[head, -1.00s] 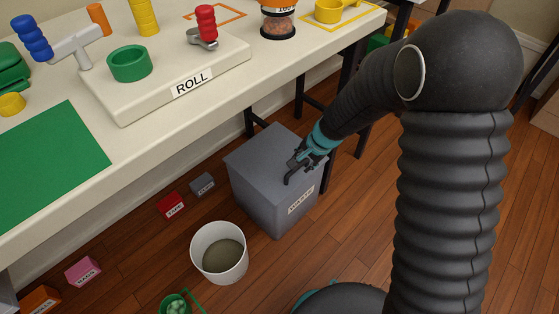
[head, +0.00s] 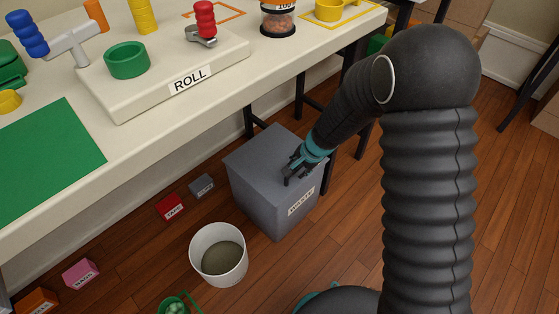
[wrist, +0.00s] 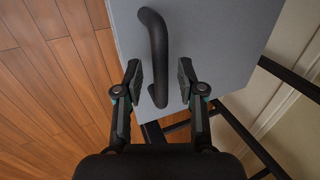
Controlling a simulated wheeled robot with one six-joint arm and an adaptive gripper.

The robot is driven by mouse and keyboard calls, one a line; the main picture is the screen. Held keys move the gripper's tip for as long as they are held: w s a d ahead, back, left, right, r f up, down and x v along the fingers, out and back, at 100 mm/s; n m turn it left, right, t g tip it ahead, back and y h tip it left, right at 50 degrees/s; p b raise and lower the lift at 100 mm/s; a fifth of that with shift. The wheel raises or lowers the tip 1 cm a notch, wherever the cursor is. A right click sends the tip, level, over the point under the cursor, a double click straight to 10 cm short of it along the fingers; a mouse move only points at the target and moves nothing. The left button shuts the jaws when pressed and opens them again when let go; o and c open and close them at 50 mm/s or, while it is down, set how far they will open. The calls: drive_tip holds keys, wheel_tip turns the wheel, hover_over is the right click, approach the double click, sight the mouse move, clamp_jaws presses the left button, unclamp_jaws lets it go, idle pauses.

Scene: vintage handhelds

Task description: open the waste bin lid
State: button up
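The waste bin (head: 262,190) is a grey box with a "WASTE" label on its front, standing on the floor under the bench's edge. Its lid (head: 265,150) is flat and shut. A black bar handle (wrist: 156,55) on the lid shows in the wrist view. My gripper (head: 289,178) is over the lid's front right part in the head view, hiding most of the handle. In the wrist view my gripper (wrist: 159,80) is open, with one finger on each side of the handle's near end. I see gaps between the fingers and the bar.
A white bucket (head: 242,265) stands just in front of the bin. Small red (head: 170,207) and grey (head: 202,186) labelled boxes lie to its left. The white bench (head: 200,101) overhangs behind the bin, with black legs nearby. Wooden floor is clear at the right.

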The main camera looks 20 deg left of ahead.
clamp_jaws()
drive_tip(key=r+p, duration=0.1)
drive_tip(key=a+r+p, duration=0.1)
drive_tip(key=r+p, duration=0.1)
drive_tip(key=shift+w+r, duration=0.2)
drive_tip(key=shift+r, duration=0.1)
drive_tip(key=shift+p, duration=0.3)
drive_tip(key=shift+r, duration=0.1)
drive_tip(key=r, duration=0.1)
drive_tip(key=a+r, duration=0.1)
drive_tip(key=r+p, duration=0.1)
drive_tip(key=shift+w+a+r, duration=0.1)
drive_tip(key=shift+w+a, duration=0.2)
